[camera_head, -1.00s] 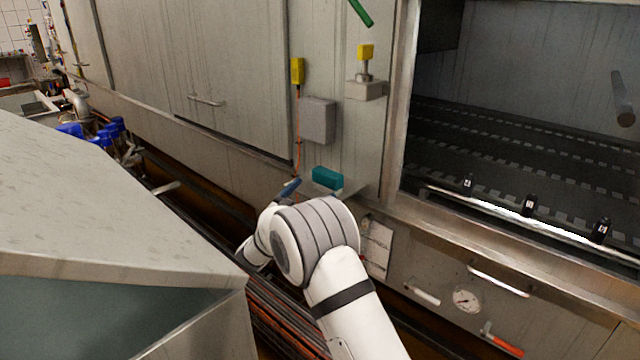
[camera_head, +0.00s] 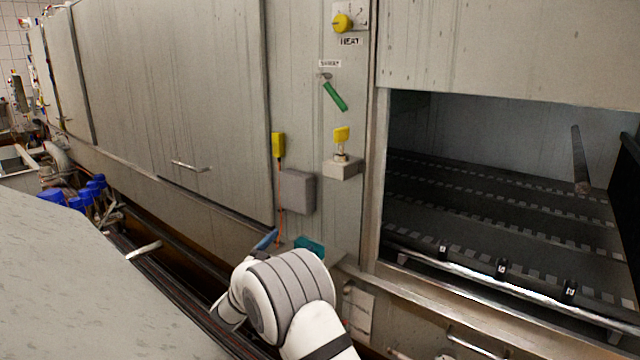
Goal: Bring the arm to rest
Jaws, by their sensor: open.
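My white and grey arm shows at the bottom middle of the head view, folded in front of the steel machine (camera_head: 200,90). My gripper is hidden behind the arm's own links, so its fingers do not show. Nothing held can be made out. A small blue piece and a teal block (camera_head: 309,246) show just beyond the arm; the teal block sits at a small ledge on the machine's front.
The machine's open bay (camera_head: 500,190) with a dark slatted floor is at right, with a metal rail (camera_head: 480,272) along its front. A yellow knob (camera_head: 342,23), green lever (camera_head: 335,96) and grey box (camera_head: 297,191) are on the panel. A steel cover (camera_head: 70,290) fills the lower left.

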